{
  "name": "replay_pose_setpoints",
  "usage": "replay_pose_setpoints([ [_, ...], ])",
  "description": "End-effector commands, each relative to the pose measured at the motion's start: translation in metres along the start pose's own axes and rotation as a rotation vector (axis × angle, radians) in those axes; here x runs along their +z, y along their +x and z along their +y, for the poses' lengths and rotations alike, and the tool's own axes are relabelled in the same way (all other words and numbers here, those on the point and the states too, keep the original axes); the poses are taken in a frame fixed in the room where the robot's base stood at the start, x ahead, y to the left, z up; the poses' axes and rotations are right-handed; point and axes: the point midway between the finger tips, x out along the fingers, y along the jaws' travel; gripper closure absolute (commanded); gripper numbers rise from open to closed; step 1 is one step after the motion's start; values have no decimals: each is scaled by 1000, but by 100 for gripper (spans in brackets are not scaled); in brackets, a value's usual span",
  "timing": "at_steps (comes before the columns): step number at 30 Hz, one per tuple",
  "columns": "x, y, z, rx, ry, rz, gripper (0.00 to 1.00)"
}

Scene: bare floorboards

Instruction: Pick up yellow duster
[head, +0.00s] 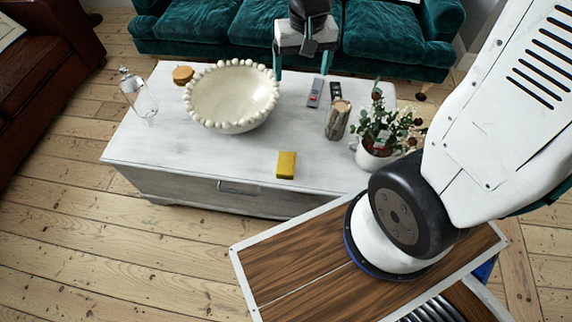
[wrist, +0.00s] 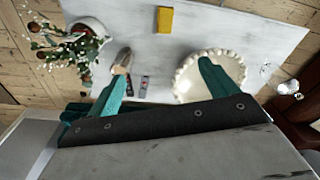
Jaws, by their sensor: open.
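The yellow duster (head: 286,165) is a small yellow block lying on the white coffee table (head: 165,150), near its front edge. In the wrist view the duster (wrist: 165,20) shows at the top middle, beyond the fingertips and apart from them. My gripper (head: 306,75) is over the back part of the table, behind the duster, with its two teal fingers pointing down. In the wrist view my gripper (wrist: 162,82) has its fingers spread wide with nothing between them.
A beaded white bowl (head: 232,97) stands left of the duster. A wooden vase (head: 338,120), remotes (head: 315,93) and a potted plant (head: 378,145) are to the right. A glass bottle (head: 138,95) stands at the left. A teal sofa (head: 200,22) is behind. The tabletop around the duster is clear.

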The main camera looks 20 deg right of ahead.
Motion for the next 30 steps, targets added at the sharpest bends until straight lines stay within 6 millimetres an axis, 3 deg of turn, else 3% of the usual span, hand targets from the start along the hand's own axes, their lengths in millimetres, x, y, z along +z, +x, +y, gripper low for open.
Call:
replay_pose_setpoints([
  [1,-8,20,-3,4,16,-14,15],
  [10,-41,137,-18,11,126,-36,15],
  [16,-43,223,-23,17,200,-50,15],
  [21,-32,293,-23,23,258,-59,15],
  [25,-21,332,-22,26,291,-63,15],
  [30,-12,358,-21,27,314,-63,15],
])
